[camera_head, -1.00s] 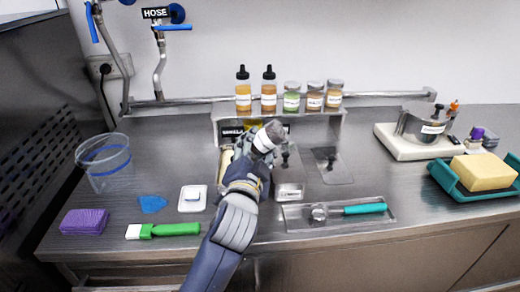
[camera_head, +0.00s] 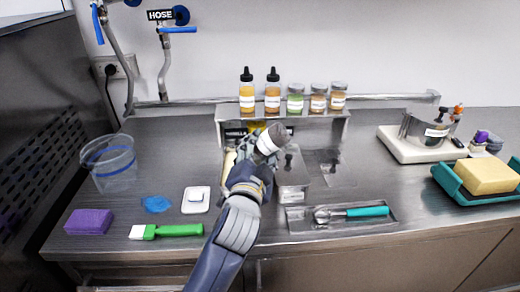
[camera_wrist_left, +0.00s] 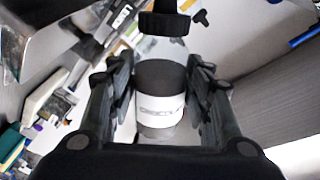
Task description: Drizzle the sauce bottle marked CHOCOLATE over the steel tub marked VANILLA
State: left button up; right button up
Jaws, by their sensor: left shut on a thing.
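My left gripper (camera_head: 242,150) is over the tub area in front of the shelf, largely hidden behind its own wrist in the head view. In the left wrist view the gripper (camera_wrist_left: 163,78) is shut on a sauce bottle (camera_wrist_left: 162,75) with dark contents, a white label and a black cap. The label's print is too blurred to read surely. A cream-coloured tub (camera_head: 228,160) shows partly at the left of my wrist, beneath a black label strip mostly covered by my arm. Whether the bottle is tipped, or any sauce flows, I cannot tell. My right gripper is out of view.
Two sauce bottles (camera_head: 247,92) and several jars (camera_head: 317,98) stand on the back shelf. A steel tray (camera_head: 300,222) with a teal-handled scoop lies front right. A clear bucket (camera_head: 112,165), green brush (camera_head: 165,231) and purple sponge (camera_head: 89,221) are left; a scale (camera_head: 410,150) is right.

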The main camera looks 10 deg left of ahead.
pick_arm(q)
jog(key=shift+w+r, duration=0.1)
jog(key=shift+w, duration=0.05)
jog(key=shift+w+a, duration=0.2)
jog(key=shift+w, duration=0.7)
jog(key=shift+w+a+p, duration=0.25)
jog(key=shift+w+p, duration=0.15)
jog(key=shift+w, duration=0.6)
jog(key=shift+w, duration=0.1)
jog(key=shift+w+a, duration=0.25)
jog(key=shift+w, duration=0.75)
jog(key=shift+w+a, duration=0.2)
jog(key=shift+w, duration=0.8)
jog(key=shift+w+a, duration=0.25)
jog(key=shift+w, duration=0.8)
jog(key=shift+w+a, duration=0.2)
jog(key=shift+w, duration=0.8)
